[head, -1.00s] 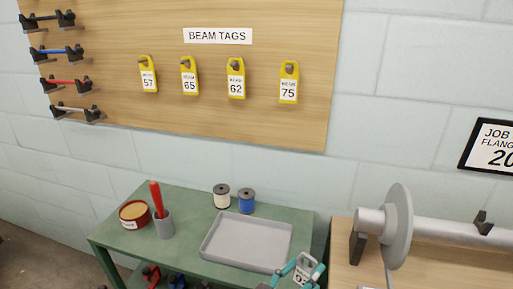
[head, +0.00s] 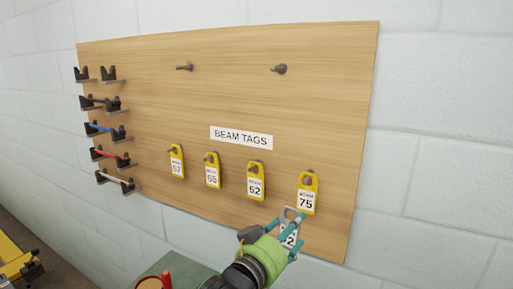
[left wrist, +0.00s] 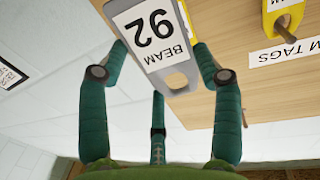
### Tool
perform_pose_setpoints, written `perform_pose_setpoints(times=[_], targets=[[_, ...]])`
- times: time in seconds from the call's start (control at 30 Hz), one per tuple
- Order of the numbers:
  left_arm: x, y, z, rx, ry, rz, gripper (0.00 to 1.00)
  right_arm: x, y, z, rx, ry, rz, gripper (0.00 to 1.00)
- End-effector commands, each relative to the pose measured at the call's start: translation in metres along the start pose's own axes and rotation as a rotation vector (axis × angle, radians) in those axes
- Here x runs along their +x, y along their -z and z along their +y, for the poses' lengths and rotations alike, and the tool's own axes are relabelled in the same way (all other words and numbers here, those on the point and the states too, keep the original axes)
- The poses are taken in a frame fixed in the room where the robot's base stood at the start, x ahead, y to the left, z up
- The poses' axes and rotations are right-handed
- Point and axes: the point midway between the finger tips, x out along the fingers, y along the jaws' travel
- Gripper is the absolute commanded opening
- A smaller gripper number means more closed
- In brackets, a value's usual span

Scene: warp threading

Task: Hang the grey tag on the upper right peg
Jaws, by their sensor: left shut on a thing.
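The grey tag (head: 291,236) is in my left gripper (head: 287,232), just below the yellow tag numbered 75 and in front of the board's lower right part. In the left wrist view the tag (left wrist: 152,42) shows a white label reading BEAM 92, upside down, with a slot near its end. My left gripper (left wrist: 160,75) is shut on it. The upper right peg (head: 279,69) is bare and sticks out high on the wooden board, well above the gripper. My right gripper is not in view.
The wooden board (head: 230,95) carries the BEAM TAGS sign (head: 241,137) and a lower row of yellow tags, including 75 (head: 307,193). An upper left peg (head: 184,67) is also bare. Racks (head: 108,129) line the left edge. The space around the upper pegs is clear.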

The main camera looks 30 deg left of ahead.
Motion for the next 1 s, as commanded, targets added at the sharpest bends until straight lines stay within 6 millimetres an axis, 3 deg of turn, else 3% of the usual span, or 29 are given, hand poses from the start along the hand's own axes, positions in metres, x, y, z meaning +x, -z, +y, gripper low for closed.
perform_pose_setpoints(times=[0.03, 0.1, 0.4, 0.6, 0.8, 1.0], targets=[[0.005, 0.036, -0.005, 0.005, 0.005, 0.009, 0.43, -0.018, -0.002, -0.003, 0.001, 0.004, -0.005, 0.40], [0.010, 0.066, -0.011, 0.005, 0.012, 0.009, 0.43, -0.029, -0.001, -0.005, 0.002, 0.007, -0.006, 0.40], [0.015, 0.196, -0.041, -0.007, 0.064, 0.012, 0.43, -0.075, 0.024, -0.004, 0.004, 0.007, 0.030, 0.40], [0.005, 0.269, -0.060, -0.024, 0.107, 0.016, 0.43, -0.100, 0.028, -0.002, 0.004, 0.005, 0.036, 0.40], [-0.005, 0.306, -0.070, -0.040, 0.132, 0.017, 0.43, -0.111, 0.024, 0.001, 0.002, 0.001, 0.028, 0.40], [-0.005, 0.312, -0.073, -0.046, 0.139, 0.014, 0.43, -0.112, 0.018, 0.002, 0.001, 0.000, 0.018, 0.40]])
